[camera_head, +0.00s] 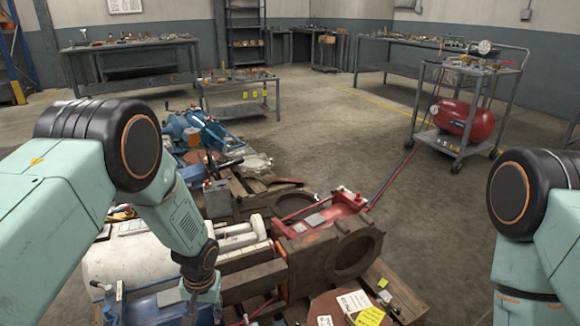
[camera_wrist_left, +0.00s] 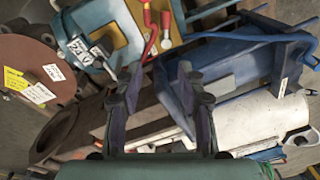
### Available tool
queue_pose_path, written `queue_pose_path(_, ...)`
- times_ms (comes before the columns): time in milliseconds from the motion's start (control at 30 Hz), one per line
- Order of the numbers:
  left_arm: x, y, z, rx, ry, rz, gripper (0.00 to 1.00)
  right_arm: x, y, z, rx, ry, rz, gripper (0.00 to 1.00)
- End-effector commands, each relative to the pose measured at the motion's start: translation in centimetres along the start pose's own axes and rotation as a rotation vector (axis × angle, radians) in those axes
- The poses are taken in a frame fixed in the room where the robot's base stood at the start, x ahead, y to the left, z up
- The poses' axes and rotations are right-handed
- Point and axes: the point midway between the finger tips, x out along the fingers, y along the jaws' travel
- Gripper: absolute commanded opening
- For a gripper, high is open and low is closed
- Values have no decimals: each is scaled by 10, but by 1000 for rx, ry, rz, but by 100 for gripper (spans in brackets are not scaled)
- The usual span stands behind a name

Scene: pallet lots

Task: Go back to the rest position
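My left arm reaches down over the pallet load in the head view, and its gripper is largely cut off at the bottom edge. In the left wrist view the two dark fingers of my left gripper (camera_wrist_left: 162,88) stand apart with nothing between them. They are above blue, brown and white machine parts; I cannot tell whether they touch any. My right arm (camera_head: 532,250) shows at the right edge of the head view, bent downward. Its gripper is outside the picture.
Below lie a white cylinder (camera_head: 125,262), a brown casting with a round opening (camera_head: 335,258) and a red part (camera_head: 325,208). A cart (camera_head: 446,142) with a red compressor (camera_head: 463,119) stands at right. Benches line the back. The floor right of the pallet is mostly clear.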

Motion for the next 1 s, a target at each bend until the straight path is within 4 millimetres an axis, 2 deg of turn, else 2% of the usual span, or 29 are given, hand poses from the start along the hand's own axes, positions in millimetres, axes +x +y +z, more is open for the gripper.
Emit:
queue_pose_path(67, 5, 7, 4, 26, 41, 33, 39, 0, 0, 0, 0, 0, 0, 40)
queue_pose_path(167, 12, 15, 25, 58, 87, 81, 39, -2, 0, 0, 0, 0, 0, 40)
queue_pose_path(267, 14, 19, 60, 76, 116, 119, 39, -8, 0, 0, 0, 0, 0, 40)
queue_pose_path(367, 10, 18, 105, 85, 130, 139, 39, -19, 0, 0, 0, 0, 0, 40)
queue_pose_path(467, -3, 13, 155, 86, 128, 142, 39, -31, 0, 0, 0, 0, 0, 40)
queue_pose_path(600, -34, -1, 228, 78, 90, 123, 39, -50, 0, 0, 0, 0, 0, 40)
queue_pose_path(700, -58, -11, 275, 64, 36, 105, 39, -63, 0, 0, 0, 0, 0, 40)
queue_pose_path(800, -76, -17, 308, 53, -31, 96, 39, -73, 0, 0, 0, 0, 0, 40)
queue_pose_path(833, -80, -17, 314, 53, -44, 96, 39, -76, 0, 0, 0, 0, 0, 40)
queue_pose_path(1000, -82, -18, 318, 51, -55, 96, 39, -80, -1, 0, 0, 0, 0, 40)
